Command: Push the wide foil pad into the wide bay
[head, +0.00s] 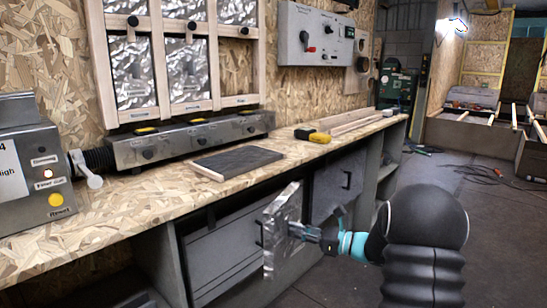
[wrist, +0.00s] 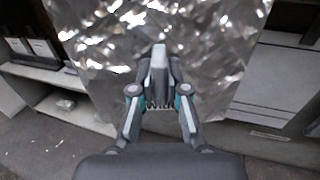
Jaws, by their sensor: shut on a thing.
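A crinkled silver foil pad (head: 283,222) hangs upright in front of the bench cupboards in the head view, seen nearly edge-on. It fills much of the upper wrist view (wrist: 215,60). My gripper (head: 312,233) is shut on a grey handle (wrist: 158,68) at the pad's face. The wooden frame (head: 105,70) on the wall at upper left has several bays, most filled with foil pads. The lower right bay (head: 236,65) shows bare board. I cannot read its label, nor tell surely that it is the wide one.
The bench top (head: 140,205) lies below the frame, with a dark slab (head: 238,163) and a yellow-black tool (head: 312,135) on it. A long metal box (head: 190,138) with knobs stands at its back. A grey control box (head: 35,165) stands at left.

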